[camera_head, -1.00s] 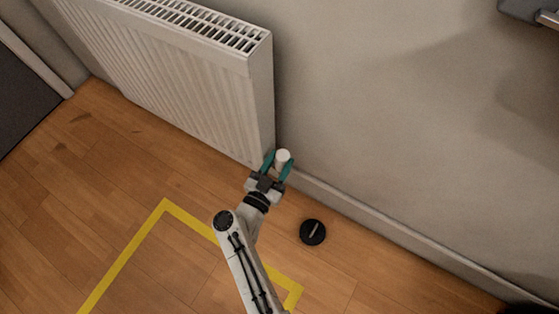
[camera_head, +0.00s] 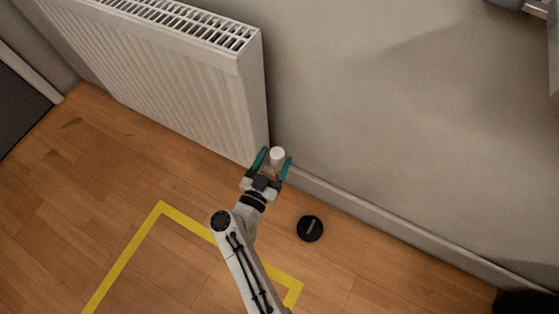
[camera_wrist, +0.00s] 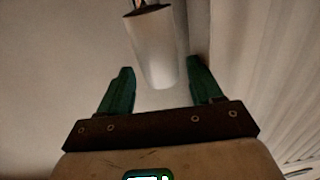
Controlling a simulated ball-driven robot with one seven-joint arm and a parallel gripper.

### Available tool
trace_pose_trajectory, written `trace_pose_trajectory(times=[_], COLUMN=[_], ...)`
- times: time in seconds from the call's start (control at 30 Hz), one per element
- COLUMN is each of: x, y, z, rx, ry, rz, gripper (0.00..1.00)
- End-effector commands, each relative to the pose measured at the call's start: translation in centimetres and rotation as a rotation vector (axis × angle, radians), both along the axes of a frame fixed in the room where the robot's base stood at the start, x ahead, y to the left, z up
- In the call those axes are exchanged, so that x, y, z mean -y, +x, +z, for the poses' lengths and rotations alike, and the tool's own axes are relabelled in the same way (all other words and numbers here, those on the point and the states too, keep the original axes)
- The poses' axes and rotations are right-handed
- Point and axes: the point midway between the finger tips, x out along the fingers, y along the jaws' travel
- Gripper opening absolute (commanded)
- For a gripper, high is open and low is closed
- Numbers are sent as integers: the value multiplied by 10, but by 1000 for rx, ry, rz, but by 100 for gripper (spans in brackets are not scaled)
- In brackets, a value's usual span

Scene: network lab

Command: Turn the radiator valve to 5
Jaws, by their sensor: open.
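The radiator valve (camera_head: 277,155) is a small white cylinder at the lower right corner of the white radiator (camera_head: 190,85). In the wrist view the valve (camera_wrist: 155,48) is a pale cylinder just beyond and between the fingertips, with a darker end at the top. No number or mark on it can be read. My gripper (camera_head: 272,160) is open, its two teal fingers one on each side of the valve in the head view. In the wrist view there is a gap between the valve and each finger (camera_wrist: 160,82).
A round black object (camera_head: 310,228) lies on the wooden floor right of my arm. Yellow tape (camera_head: 125,255) marks the floor at the left. The wall with its skirting board (camera_head: 385,228) runs behind the valve.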

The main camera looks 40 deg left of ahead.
Motion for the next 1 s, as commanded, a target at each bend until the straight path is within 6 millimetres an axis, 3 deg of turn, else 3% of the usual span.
trace_pose_trajectory(times=[1.0], x=[10], y=[8], z=[-2], rx=[-4], ry=[-2], rz=[512], gripper=[68])
